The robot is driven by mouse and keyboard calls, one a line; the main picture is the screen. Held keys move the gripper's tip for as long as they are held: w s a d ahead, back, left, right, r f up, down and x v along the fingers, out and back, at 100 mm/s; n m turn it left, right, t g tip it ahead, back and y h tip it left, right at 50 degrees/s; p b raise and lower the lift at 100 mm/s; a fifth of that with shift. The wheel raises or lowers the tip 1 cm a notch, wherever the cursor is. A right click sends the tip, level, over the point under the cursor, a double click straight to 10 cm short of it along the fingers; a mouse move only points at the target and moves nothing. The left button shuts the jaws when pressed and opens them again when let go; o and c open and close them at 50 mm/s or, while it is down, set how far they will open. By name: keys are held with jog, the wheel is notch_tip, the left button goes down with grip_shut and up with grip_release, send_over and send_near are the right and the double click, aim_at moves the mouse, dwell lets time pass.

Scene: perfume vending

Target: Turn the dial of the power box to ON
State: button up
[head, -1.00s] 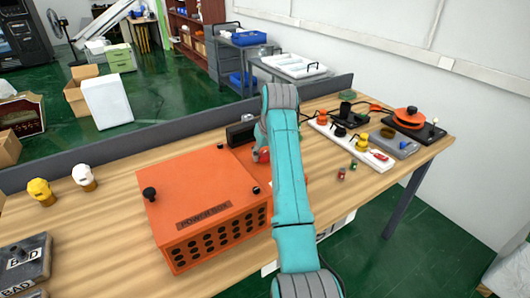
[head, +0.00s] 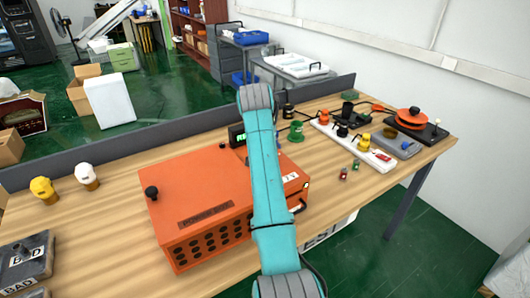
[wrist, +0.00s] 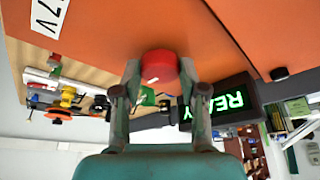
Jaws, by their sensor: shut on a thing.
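The power box (head: 195,190) is an orange box with a name plate on its front, standing on the wooden table. Its round red dial (wrist: 159,66) shows in the wrist view against the orange surface, with a small pale mark. My gripper (wrist: 160,78) is shut on the dial, one finger on each side. Any ON or OFF lettering cannot be read. In the head view my arm hides the dial and gripper. A black display (head: 237,135) behind the box is lit green; in the wrist view it reads READY (wrist: 228,101), upside down.
A white strip (head: 352,143) with coloured knobs and a dark tray with an orange device (head: 411,117) stand at the right. Yellow and white capped items (head: 86,176) and a BAD box (head: 25,258) are at the left.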

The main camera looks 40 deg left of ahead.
dwell(0.4)
jog(key=o, duration=1.1)
jog(key=shift+o, duration=0.2)
jog(key=v, duration=1.2)
